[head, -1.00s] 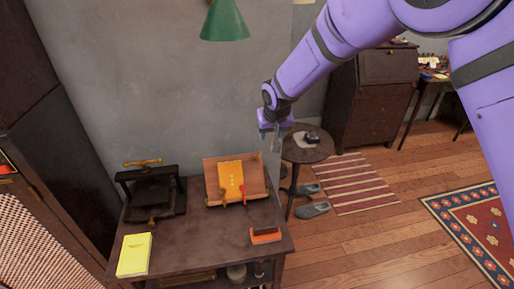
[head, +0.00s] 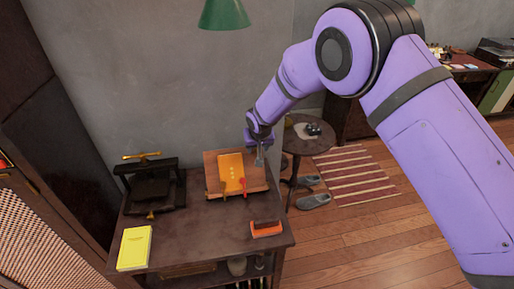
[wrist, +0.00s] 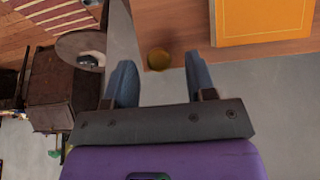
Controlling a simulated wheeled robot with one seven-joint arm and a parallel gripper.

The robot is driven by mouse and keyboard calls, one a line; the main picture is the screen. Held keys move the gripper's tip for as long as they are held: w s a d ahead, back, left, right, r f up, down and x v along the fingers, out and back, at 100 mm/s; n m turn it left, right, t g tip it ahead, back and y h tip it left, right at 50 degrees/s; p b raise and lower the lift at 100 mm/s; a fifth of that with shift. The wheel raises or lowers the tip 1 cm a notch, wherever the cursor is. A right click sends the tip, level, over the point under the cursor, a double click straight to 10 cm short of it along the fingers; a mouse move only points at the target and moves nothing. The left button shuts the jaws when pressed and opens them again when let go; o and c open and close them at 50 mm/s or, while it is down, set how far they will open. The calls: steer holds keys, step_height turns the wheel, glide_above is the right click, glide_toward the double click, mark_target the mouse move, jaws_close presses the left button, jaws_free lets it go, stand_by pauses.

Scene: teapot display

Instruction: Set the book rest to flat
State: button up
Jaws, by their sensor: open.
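The wooden book rest (head: 211,173) stands tilted up on the dark table, with an orange-yellow book (head: 231,172) leaning on it. A red ribbon or clip hangs at the book's lower right. My gripper (head: 259,157) is at the upper right corner of the rest. In the wrist view my gripper (wrist: 160,88) is open, its two fingers apart on either side of a round brass knob (wrist: 158,59) at the edge of the rest's board (wrist: 180,25). The fingers do not visibly touch the knob. The book (wrist: 262,20) shows at the upper right there.
A black press (head: 152,185) with brass handles stands left on the table (head: 195,235). A yellow book (head: 134,248) lies at front left, and an orange-and-black block (head: 266,228) at front right. A round side table (head: 309,140) stands behind right. A green lamp (head: 223,14) hangs above.

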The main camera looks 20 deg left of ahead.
steer(key=shift+w+a+f, duration=0.1)
steer(key=shift+w+f, duration=0.05)
steer(key=shift+f, duration=0.35)
jaws_close()
steer(key=shift+w, duration=0.1)
